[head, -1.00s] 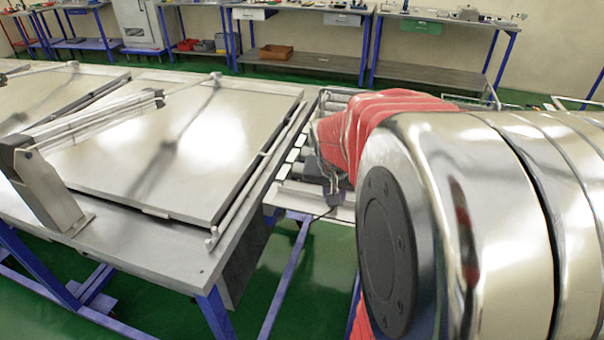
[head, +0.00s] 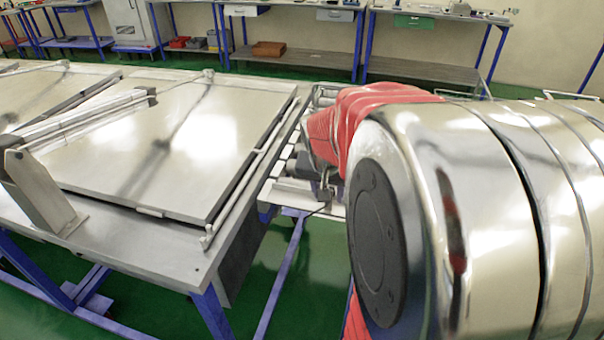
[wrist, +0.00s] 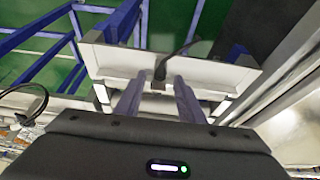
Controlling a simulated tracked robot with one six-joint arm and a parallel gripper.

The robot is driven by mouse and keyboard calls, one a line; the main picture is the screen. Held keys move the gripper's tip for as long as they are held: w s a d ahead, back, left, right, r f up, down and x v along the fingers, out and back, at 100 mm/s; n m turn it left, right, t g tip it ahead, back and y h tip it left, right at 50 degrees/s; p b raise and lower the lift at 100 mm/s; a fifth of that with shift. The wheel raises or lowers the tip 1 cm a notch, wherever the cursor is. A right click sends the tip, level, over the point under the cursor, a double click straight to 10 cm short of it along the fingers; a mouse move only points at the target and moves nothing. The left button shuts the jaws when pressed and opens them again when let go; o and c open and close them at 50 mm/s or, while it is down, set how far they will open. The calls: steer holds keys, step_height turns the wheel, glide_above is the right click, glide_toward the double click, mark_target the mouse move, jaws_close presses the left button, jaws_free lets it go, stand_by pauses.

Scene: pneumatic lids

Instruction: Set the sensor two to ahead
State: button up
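In the wrist view my gripper (wrist: 158,88) has its two grey fingers apart, with a clear gap between them. A small dark part with a black cable (wrist: 160,72) stands beyond the fingertips, in line with the gap. It may be the sensor, but I see no label or number, and its setting cannot be read. It sits at a pale metal plate (wrist: 215,72).
A large metal table with a flat lid (head: 190,140) stands at the left, with a bracket and rod (head: 40,190) on it. Blue frame legs (head: 283,270) stand under the plate. A rail (wrist: 285,85) runs close at the right of the wrist view. Workbenches line the back wall.

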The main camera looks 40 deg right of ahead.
steer(key=v, duration=1.3)
steer(key=shift+r, duration=0.3)
stand_by(0.3)
steer(key=s+a+f+n+t+y, duration=0.1)
steer(key=s+a+n, duration=0.1)
steer(key=a, duration=0.5)
steer(key=s+a+f+n+t+y, duration=0.1)
steer(key=s+a+f+n, duration=0.1)
steer(key=a+n, duration=0.3)
steer(key=s+a+f+n+y, duration=0.1)
steer(key=s+a+f+n, duration=0.1)
steer(key=a, duration=0.8)
steer(key=shift+s+a+n+t+y, duration=0.3)
steer(key=shift+n+t, duration=0.1)
steer(key=shift+n, duration=0.3)
steer(key=shift+d, duration=0.1)
